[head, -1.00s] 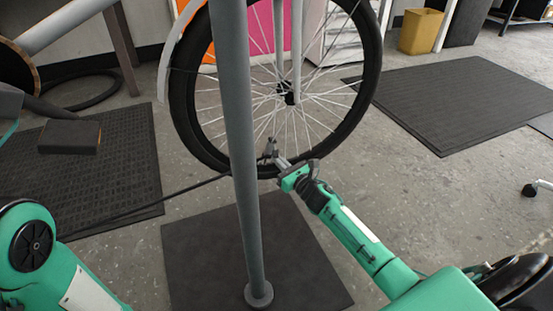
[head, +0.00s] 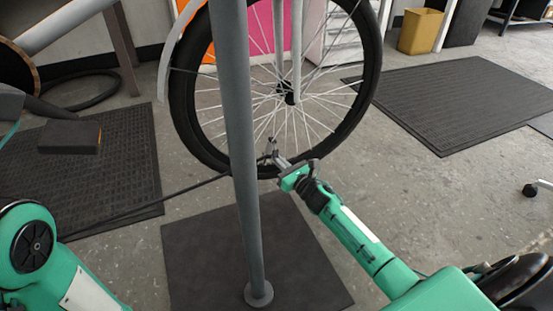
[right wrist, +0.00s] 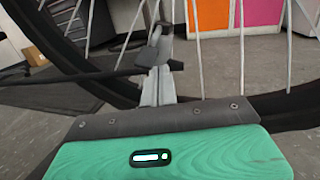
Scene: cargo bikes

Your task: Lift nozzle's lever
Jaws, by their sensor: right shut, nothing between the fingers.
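The nozzle (right wrist: 160,55) is a small dark grey piece at the end of a thin black hose (right wrist: 75,77). In the right wrist view it is just beyond my fingertips, at the wheel's rim. Its lever cannot be told apart clearly. In the head view the hose (head: 130,212) runs from the left behind the grey post to the bottom of the wheel. My right gripper (head: 273,158) is shut and empty, its tips at or very near the nozzle; I cannot tell whether they touch. Its fingers also show in the right wrist view (right wrist: 157,88). My left gripper is out of view.
A spoked bike wheel (head: 371,85) with a black tyre stands in front of me. A grey upright post (head: 240,150) on a dark base plate (head: 205,265) stands before it, left of my right gripper. Dark mats (head: 450,95) lie right and left. Open floor shows at right.

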